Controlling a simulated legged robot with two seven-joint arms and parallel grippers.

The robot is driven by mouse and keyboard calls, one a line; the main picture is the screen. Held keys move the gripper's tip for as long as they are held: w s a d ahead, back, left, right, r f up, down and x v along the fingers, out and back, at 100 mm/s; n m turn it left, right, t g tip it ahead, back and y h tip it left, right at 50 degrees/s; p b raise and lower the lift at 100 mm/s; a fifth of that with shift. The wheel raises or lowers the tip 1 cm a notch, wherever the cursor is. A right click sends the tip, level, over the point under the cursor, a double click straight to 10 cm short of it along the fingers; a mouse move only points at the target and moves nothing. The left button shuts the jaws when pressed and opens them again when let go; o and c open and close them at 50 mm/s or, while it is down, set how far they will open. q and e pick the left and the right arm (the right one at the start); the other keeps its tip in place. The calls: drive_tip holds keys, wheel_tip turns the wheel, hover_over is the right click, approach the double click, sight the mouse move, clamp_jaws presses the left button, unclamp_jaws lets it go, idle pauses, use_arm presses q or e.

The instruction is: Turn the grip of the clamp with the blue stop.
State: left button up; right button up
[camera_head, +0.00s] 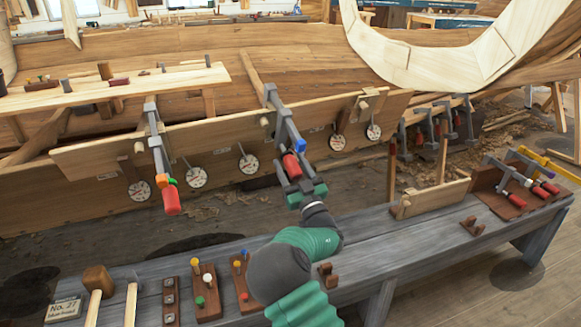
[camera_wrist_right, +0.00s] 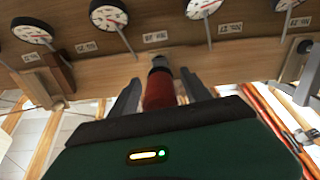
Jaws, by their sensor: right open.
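The clamp with the blue stop (camera_head: 285,127) hangs on the hull plank in the head view, its bar slanting down to a red grip (camera_head: 292,166). My right gripper (camera_head: 298,186) is at the lower end of that grip, with its fingers open. In the right wrist view the red grip (camera_wrist_right: 158,90) stands between the two grey fingers of my right gripper (camera_wrist_right: 160,95), with a gap visible at each side. Another clamp, with an orange stop (camera_head: 162,180) and a red grip (camera_head: 171,201), hangs further left. My left gripper is not in view.
Round dials (camera_head: 249,163) hang along the plank (camera_head: 110,157). The grey bench (camera_head: 370,262) below holds a mallet (camera_head: 97,282), peg blocks (camera_head: 206,295), a wooden box (camera_head: 432,197) and a rack of clamps (camera_head: 508,190). The pale curved frame (camera_head: 440,70) rises at upper right.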

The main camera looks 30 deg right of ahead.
drive_tip(key=shift+c, duration=0.4)
clamp_jaws()
drive_tip(key=shift+n, duration=0.3)
drive_tip(key=n, duration=0.3)
drive_tip(key=shift+n, duration=0.4)
drive_tip(key=shift+n+b, duration=0.5)
drive_tip(key=shift+n, duration=1.6)
